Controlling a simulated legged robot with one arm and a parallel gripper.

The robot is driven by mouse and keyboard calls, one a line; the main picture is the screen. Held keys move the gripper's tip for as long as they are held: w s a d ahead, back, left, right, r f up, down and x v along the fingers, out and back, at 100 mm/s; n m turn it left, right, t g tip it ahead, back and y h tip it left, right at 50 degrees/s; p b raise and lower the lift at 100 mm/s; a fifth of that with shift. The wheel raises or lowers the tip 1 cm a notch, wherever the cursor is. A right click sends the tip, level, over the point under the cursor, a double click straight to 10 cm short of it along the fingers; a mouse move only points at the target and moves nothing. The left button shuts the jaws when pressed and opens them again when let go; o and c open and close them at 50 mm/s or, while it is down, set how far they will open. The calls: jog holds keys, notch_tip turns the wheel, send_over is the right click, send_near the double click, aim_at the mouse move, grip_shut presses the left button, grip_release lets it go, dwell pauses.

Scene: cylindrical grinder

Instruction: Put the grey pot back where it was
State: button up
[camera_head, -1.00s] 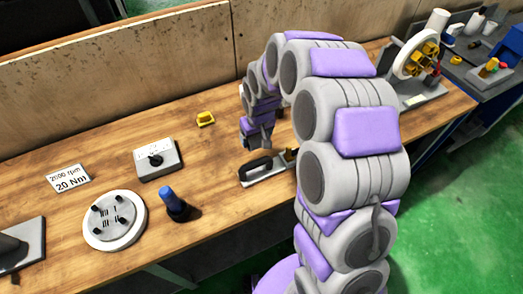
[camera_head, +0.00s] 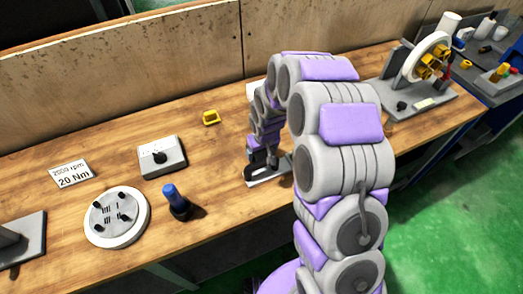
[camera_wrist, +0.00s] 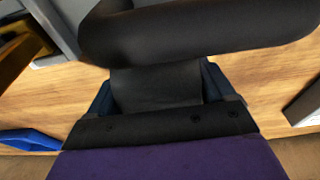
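I cannot make out a grey pot for certain in either view; my arm hides part of the bench. My gripper (camera_head: 262,158) is low over the front of the wooden bench, at a flat grey tool with a black handle (camera_head: 258,172). The gripper covers part of this tool. In the wrist view a thick black rounded bar (camera_wrist: 200,32) crosses close in front of the gripper's dark body. The fingertips are hidden, so I cannot tell whether they are open or closed on it.
On the wooden bench (camera_head: 60,215) stand a white disc with black knobs (camera_head: 117,215), an upright blue-topped handle (camera_head: 175,201), a grey switch box (camera_head: 161,158), a yellow piece (camera_head: 211,117) and a sign (camera_head: 72,174). A wheel fixture (camera_head: 427,58) stands right. Boards close the back.

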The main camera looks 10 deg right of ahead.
jog(key=shift+o, duration=1.4)
jog(key=shift+d, duration=0.1)
